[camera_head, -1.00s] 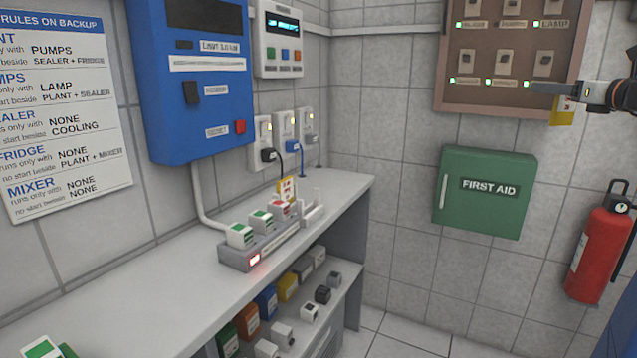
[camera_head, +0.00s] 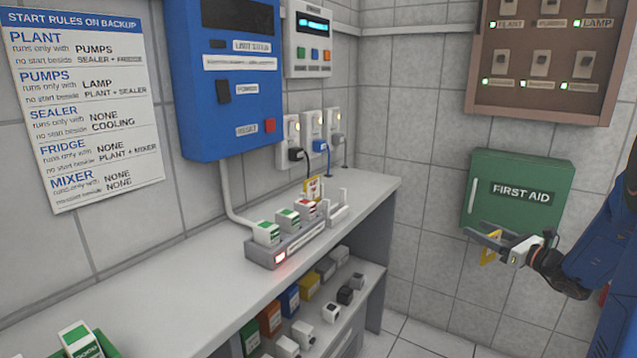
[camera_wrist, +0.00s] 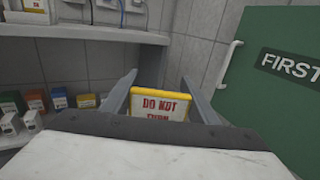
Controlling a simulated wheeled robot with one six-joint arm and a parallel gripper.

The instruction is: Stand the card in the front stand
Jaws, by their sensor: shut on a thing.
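My gripper (camera_head: 474,230) is at the right, in front of the green first aid box, shut on a yellow-edged card (camera_head: 489,252). In the wrist view the card (camera_wrist: 160,104) sits between the two fingers, with red "DO NOT" lettering; its lower part is hidden by the gripper body. A pale, empty stand with upright prongs (camera_head: 337,212) is on the bench near its right end, left of my gripper and well apart from it. Another yellow and red card (camera_head: 312,188) stands upright behind it, near the wall; its own support is mostly hidden.
A grey rack (camera_head: 262,256) with several white and green or red blocks is beside the stand. Boxes fill the shelf below. The first aid box (camera_head: 517,192) and a brown switch panel (camera_head: 545,100) are on the right wall.

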